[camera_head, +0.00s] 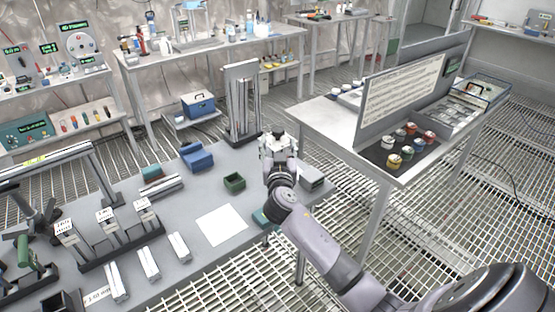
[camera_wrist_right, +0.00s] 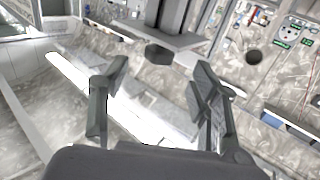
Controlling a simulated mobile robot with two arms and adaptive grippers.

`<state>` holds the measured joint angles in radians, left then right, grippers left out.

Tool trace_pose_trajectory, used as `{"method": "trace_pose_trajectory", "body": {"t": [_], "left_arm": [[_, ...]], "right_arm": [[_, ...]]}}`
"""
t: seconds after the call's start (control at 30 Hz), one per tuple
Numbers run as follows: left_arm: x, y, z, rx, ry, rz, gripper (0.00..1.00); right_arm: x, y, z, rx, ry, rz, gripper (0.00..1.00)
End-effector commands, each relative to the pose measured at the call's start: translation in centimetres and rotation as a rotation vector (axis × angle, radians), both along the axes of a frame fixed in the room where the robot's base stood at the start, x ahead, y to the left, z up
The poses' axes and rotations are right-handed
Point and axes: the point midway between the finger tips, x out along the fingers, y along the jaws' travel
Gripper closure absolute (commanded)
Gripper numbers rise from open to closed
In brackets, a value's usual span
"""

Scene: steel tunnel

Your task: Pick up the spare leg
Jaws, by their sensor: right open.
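A tall upright stand (camera_head: 243,105) at the back edge of the grey workbench holds several long silver profiles. The frames do not show clearly which of these is the spare leg. My right gripper (camera_head: 278,142) is just right of and in front of the stand, apart from it, above the bench. In the right wrist view its two fingers (camera_wrist_right: 158,68) are spread with nothing between them. Grey upright bars (camera_wrist_right: 172,14) on a plate show beyond the fingertips there; I cannot tell if they are the stand. My left gripper is not in view.
Labelled holders (camera_head: 105,232) stand at left.

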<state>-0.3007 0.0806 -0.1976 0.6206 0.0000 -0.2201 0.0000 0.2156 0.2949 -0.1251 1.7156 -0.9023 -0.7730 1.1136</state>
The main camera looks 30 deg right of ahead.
Motion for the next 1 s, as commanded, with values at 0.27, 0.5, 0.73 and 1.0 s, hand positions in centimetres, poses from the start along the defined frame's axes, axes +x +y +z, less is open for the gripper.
{"method": "trace_pose_trajectory", "body": {"t": [0.27, 0.5, 0.73, 1.0], "left_arm": [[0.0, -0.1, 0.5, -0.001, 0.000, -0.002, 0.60], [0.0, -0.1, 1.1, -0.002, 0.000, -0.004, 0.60], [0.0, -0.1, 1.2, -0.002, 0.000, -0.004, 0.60], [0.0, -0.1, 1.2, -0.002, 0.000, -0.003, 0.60]], "right_arm": [[2.0, -1.2, 0.0, -0.002, 0.001, 0.000, 0.43], [4.7, -2.9, 0.1, -0.003, 0.002, -0.001, 0.43], [6.1, -3.7, -0.1, 0.000, 0.002, 0.000, 0.43], [6.1, -3.7, -0.1, 0.000, 0.002, 0.000, 0.48]]}}
